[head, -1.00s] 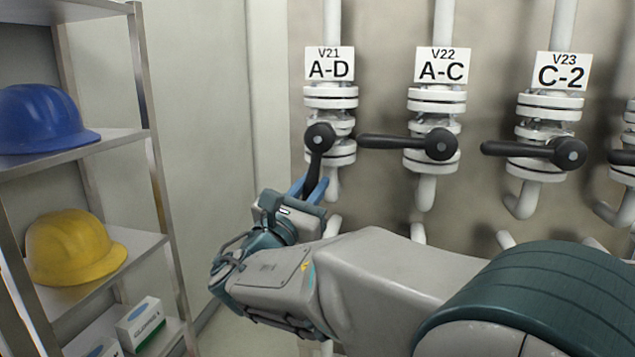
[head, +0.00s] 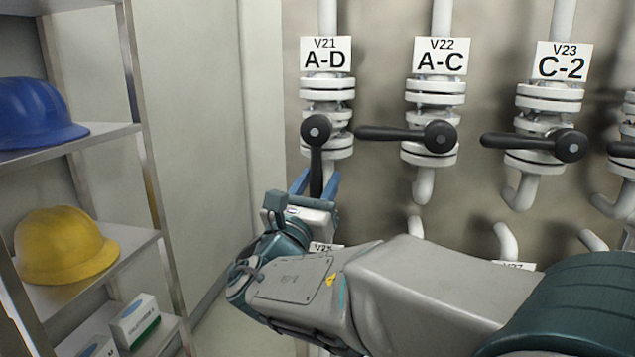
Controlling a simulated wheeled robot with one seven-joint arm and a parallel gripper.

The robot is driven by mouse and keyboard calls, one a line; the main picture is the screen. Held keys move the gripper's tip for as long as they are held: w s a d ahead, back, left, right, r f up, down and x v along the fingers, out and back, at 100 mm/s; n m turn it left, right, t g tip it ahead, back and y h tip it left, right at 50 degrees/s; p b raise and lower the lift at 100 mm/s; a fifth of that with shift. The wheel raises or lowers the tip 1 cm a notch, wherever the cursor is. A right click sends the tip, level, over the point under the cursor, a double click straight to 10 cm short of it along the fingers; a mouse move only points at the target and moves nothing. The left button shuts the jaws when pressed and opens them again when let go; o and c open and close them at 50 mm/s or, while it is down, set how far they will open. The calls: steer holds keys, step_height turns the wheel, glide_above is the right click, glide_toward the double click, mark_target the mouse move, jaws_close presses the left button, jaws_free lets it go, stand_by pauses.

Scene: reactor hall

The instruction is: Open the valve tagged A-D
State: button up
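The valve tagged A-D (head: 327,92) is on a white vertical pipe at the wall, under the sign V21 A-D (head: 326,55). Its black lever (head: 316,160) hangs straight down from the round hub, in line with the pipe. My gripper (head: 316,186) is at the lower end of this lever, with one blue finger on each side of it. The fingers look apart, with the lever between them. I cannot tell whether they press on it, and the lever's tip is partly hidden by the gripper.
Valve A-C (head: 434,92) and valve C-2 (head: 549,97) stand to the right, their levers pointing left. A metal shelf (head: 75,138) with a blue helmet (head: 36,112), a yellow helmet (head: 62,245) and boxes is at left. Lower tags are partly hidden behind my arm.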

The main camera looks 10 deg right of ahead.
steer(key=b+v, duration=0.2)
steer(key=v, duration=1.1)
steer(key=shift+s+a+f, duration=0.2)
steer(key=shift+s, duration=0.1)
